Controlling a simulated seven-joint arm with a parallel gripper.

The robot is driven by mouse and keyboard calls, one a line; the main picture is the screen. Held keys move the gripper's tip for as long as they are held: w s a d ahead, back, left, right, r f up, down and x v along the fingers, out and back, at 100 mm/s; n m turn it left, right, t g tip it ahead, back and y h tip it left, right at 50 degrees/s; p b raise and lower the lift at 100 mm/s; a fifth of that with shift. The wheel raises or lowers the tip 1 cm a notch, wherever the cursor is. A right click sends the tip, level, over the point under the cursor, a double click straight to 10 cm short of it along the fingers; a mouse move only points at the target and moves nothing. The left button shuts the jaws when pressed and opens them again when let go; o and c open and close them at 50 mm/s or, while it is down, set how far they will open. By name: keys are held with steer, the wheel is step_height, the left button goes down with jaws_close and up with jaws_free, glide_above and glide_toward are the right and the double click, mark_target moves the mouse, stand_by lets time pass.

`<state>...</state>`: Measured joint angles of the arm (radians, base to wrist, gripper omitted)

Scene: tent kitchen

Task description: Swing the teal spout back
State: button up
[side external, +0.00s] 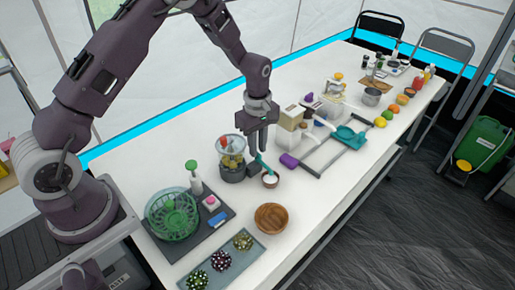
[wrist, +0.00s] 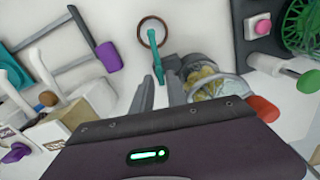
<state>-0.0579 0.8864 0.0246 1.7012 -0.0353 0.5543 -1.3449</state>
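The teal spout (side external: 262,164) reaches from a grey-based dispenser with a clear container (side external: 232,150) toward a small brown-rimmed bowl (side external: 270,183) with white contents. My gripper (side external: 257,150) is just above the spout, fingers pointing down. In the wrist view my gripper (wrist: 159,84) is open, with a gap between its fingers near the spout's inner end. I cannot tell whether they touch it.
A beige machine (side external: 291,120) and a grey frame with a purple grip (side external: 289,160) stand to the right. A wooden bowl (side external: 271,218), a green basket (side external: 172,215) and a grey tray (side external: 222,262) lie nearer the front. White tabletop is clear around the wooden bowl.

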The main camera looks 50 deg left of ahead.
steer(key=shift+f, duration=0.65)
jaws_close()
steer(key=shift+r, duration=0.1)
stand_by(0.8)
